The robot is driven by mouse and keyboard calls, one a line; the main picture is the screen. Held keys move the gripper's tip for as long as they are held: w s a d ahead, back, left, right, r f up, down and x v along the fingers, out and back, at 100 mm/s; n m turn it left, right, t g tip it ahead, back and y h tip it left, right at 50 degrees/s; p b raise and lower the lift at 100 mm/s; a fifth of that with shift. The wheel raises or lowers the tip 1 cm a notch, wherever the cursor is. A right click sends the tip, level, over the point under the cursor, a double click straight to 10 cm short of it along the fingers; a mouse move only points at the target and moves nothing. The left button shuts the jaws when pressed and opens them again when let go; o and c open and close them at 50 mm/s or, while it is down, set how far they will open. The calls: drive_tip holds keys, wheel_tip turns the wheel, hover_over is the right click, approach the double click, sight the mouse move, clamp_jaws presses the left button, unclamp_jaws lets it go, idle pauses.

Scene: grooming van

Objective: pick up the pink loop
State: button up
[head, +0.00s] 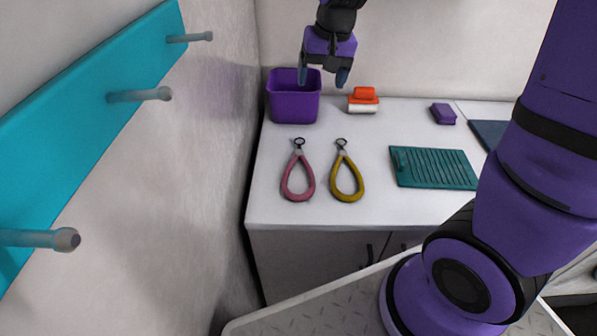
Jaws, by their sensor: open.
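The pink loop (286,185) lies flat on the white counter, with a small dark ring at its far end. A yellow loop (357,187) of the same shape lies just to its right, apart from it. My gripper (323,82) is open and empty, pointing down above the back of the counter. It is beyond both loops in the picture, in front of the purple bin's right side and left of the orange brush. Nothing hides the pink loop.
The purple bin (294,108) stands at the counter's back left, beside an orange-topped brush (363,104). A purple block (443,114) and a ridged teal mat (433,168) lie to the right. A teal rail (75,120) with pegs is on the left wall. The counter (300,216) is clear in front.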

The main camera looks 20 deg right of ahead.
drive_tip(key=m+g+h, duration=0.1)
drive_tip(key=m+g, duration=0.1)
hover_over(299, 154)
wheel_tip(299, 154, down, 15)
drive_tip(key=f, duration=0.6)
drive_tip(key=shift+w+f, duration=0.25)
drive_tip(key=shift+f, duration=0.05)
drive_tip(key=shift+s+f, duration=0.2)
drive_tip(key=shift+f, duration=2.45)
drive_tip(key=c, duration=1)
